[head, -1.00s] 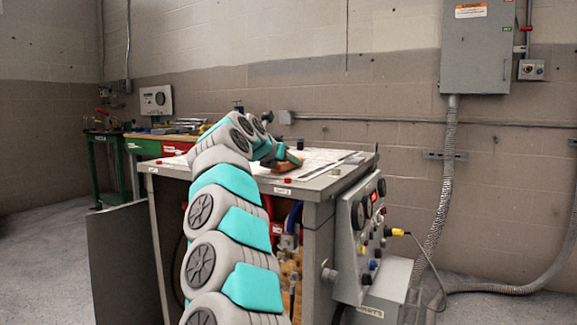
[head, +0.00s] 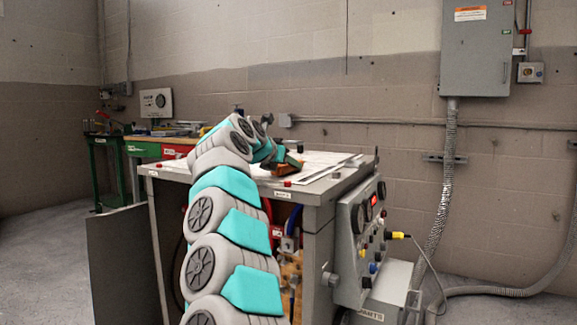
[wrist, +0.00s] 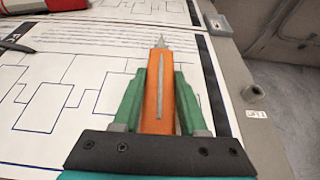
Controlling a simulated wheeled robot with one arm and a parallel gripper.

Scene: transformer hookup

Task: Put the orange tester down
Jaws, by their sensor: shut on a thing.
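The orange tester (wrist: 159,95) is a slim orange body with a thin grey pointed tip. In the wrist view it lies between the green fingers of my gripper (wrist: 160,78), which are shut on its sides. Its tip points away from me over a white sheet with printed diagrams (wrist: 105,70). In the head view the tester (head: 286,168) shows as a small orange shape low over the workbench top, beside my gripper (head: 280,158). I cannot tell whether it touches the sheet.
The grey workbench (head: 335,182) has its edge close on the right in the wrist view. A red and grey tool (wrist: 50,6) lies at the upper left there. A small red object (head: 287,184) sits near the bench's front edge. A meter panel (head: 362,225) stands at the right.

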